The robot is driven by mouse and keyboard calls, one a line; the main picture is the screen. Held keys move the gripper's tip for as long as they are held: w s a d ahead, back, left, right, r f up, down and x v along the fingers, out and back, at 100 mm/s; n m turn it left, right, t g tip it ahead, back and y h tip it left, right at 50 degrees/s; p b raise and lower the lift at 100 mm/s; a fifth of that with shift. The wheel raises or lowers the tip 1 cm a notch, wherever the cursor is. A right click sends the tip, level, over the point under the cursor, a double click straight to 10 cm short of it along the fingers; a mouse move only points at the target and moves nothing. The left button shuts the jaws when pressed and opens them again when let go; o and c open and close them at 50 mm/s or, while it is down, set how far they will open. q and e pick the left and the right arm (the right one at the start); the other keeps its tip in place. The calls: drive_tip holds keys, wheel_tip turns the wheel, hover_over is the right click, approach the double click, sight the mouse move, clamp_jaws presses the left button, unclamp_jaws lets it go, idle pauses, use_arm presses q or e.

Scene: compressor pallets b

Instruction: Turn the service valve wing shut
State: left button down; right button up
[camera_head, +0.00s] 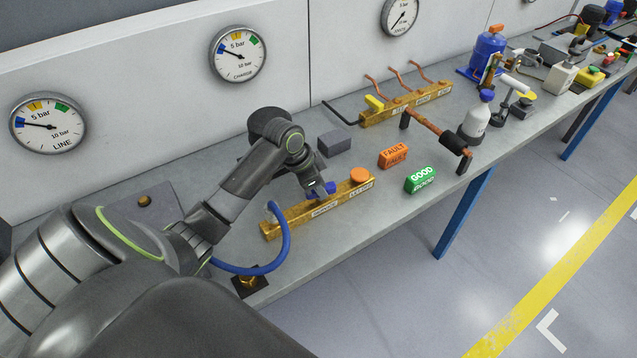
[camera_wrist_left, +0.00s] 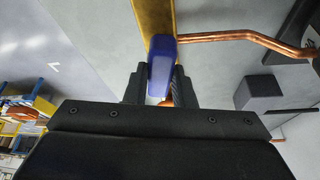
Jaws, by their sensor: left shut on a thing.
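The service valve wing is a small blue block (camera_head: 331,187) on top of a brass manifold bar (camera_head: 297,217) that lies on the bench. My left gripper (camera_head: 321,191) reaches down over the bar and is shut on the blue wing. In the left wrist view the wing (camera_wrist_left: 162,62) sits between my two dark fingers (camera_wrist_left: 157,88), with the brass bar (camera_wrist_left: 153,15) beyond it. The wing's base is partly hidden by the fingers. My right gripper is not in view.
An orange round knob (camera_head: 360,175) tops the bar's right end. A blue hose (camera_head: 283,245) curves from its left end. A dark grey block (camera_head: 334,143), an orange FAULT block (camera_head: 393,156) and a green GOOD block (camera_head: 421,179) stand nearby. Gauges hang on the wall behind.

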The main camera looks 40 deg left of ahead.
use_arm(q)
drive_tip(key=m, duration=0.2)
drive_tip(key=shift+w+a+m+g+h, duration=0.1)
drive_tip(key=shift+w+m+g+h, duration=0.05)
drive_tip(key=shift+m+g+h, duration=0.25)
drive_tip(key=m, duration=0.2)
drive_tip(key=shift+m+g+h, duration=0.4)
drive_tip(key=m+g+b, duration=0.1)
drive_tip(key=m, duration=0.1)
drive_tip(key=shift+w+m, duration=0.15)
drive_tip(key=shift+m, duration=0.25)
drive_tip(key=m+g+b, duration=0.1)
drive_tip(key=m, duration=0.2)
drive_tip(key=shift+w+b, duration=0.1)
drive_tip(key=shift+b, duration=0.25)
drive_tip(key=shift+m+g, duration=0.8)
drive_tip(key=shift+m, duration=1.1)
drive_tip(key=shift+r, duration=0.1)
drive_tip(key=c, duration=1.2)
unclamp_jaws()
